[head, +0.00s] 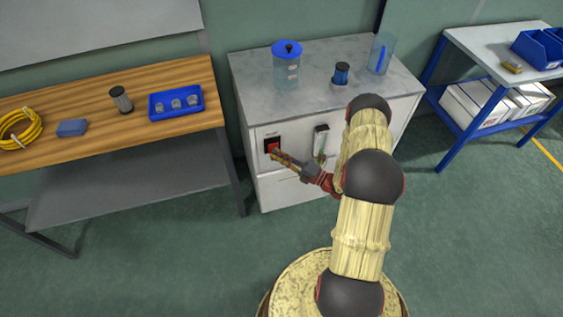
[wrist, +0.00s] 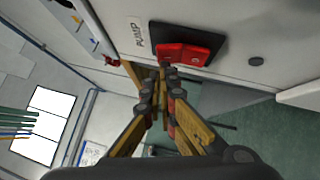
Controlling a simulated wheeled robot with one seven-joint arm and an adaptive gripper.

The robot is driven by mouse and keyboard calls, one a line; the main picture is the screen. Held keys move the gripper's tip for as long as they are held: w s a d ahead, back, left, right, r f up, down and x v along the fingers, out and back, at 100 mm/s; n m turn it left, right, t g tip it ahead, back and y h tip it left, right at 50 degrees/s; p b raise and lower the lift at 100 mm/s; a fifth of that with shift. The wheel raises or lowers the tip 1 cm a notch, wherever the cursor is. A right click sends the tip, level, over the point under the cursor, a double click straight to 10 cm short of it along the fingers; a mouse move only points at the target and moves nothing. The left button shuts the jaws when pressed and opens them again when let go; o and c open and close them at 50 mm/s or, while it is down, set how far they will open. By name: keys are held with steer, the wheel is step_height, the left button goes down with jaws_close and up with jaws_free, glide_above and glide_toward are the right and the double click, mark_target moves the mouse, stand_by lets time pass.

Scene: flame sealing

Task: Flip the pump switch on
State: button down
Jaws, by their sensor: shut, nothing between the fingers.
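The pump switch is a red rocker in a black plate on the front of the white cabinet, at the left in the head view (head: 272,145). In the wrist view the red rocker (wrist: 184,54) sits beside a label reading PUMP (wrist: 136,36). My gripper (head: 277,155) is shut and empty, its fingertips at or just in front of the switch. In the wrist view the closed fingertips (wrist: 162,70) lie just below the rocker's edge. I cannot tell whether they touch it. The fingertips hide part of the switch in the head view.
The cabinet top (head: 250,75) carries a blue-lidded jar (head: 287,68), a small blue-topped item (head: 341,74) and a clear pitcher (head: 380,55). A handle-like fitting (head: 321,140) is right of the switch. A wooden bench (head: 60,110) stands left, a blue-framed table (head: 490,45) right.

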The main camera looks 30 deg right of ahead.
steer(key=shift+w+r, duration=0.1)
stand_by(0.3)
steer(key=s+d+m+g+h+p, duration=0.1)
steer(key=s+d+p, duration=0.3)
steer(key=s+p, duration=0.3)
steer(key=s, duration=0.4)
steer(key=shift+s+r+m, duration=0.25)
steer(key=shift+s+m, duration=0.15)
stand_by(0.8)
